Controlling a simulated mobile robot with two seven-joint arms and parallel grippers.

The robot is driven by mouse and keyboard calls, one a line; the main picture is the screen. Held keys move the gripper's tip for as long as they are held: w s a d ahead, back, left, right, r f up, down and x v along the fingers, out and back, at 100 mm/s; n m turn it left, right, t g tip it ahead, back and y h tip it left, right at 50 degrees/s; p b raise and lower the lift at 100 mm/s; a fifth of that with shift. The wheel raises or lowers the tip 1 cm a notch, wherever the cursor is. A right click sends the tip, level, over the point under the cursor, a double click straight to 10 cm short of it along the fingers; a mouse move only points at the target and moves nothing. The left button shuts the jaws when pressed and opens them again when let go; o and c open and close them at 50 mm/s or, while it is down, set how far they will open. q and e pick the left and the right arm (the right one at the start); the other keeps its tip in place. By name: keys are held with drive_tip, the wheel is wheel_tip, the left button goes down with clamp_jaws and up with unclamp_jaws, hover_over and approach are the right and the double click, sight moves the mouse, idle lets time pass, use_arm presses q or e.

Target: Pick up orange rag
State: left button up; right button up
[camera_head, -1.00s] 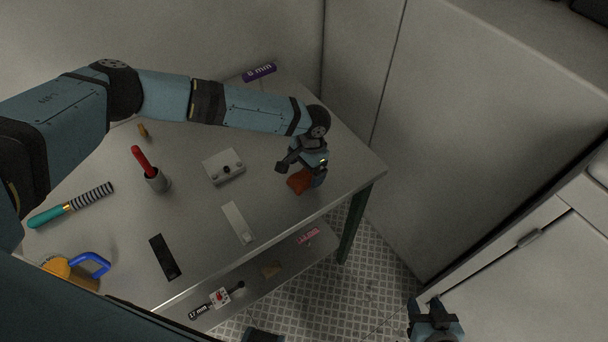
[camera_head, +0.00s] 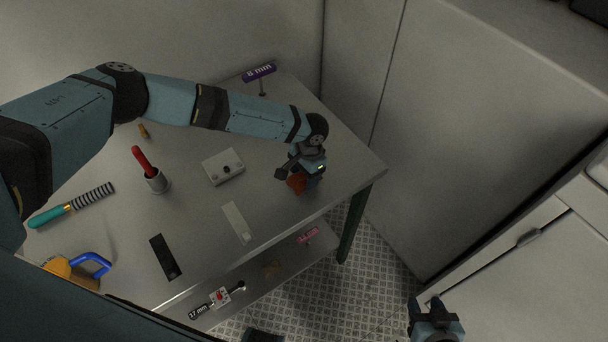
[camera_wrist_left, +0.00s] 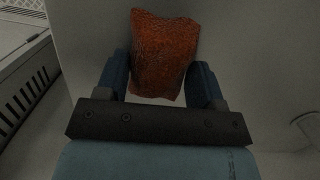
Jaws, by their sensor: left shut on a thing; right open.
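The orange rag (camera_head: 297,184) is at the right end of the grey table (camera_head: 205,203), under my left gripper (camera_head: 302,180). In the left wrist view the rag (camera_wrist_left: 165,55) sits between the two blue fingers of my left gripper (camera_wrist_left: 161,78), which is shut on it. Part of the rag is hidden by the gripper in the head view, and I cannot tell whether it still touches the tabletop. My right gripper (camera_head: 432,306) is open and empty, low at the lower right, away from the table.
A grey box with knobs (camera_head: 223,167), a white strip (camera_head: 237,222), a black strip (camera_head: 165,257), a cup with a red-handled tool (camera_head: 155,180), a teal-handled brush (camera_head: 70,206) and a purple 8 mm tool (camera_head: 260,73) are on the table. A lower shelf holds small tools.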

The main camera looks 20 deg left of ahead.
use_arm(q)
drive_tip(key=shift+r, duration=0.1)
wheel_tip(320, 180, up, 20)
drive_tip(key=b, duration=0.1)
idle(0.4)
drive_tip(key=shift+o, duration=0.3)
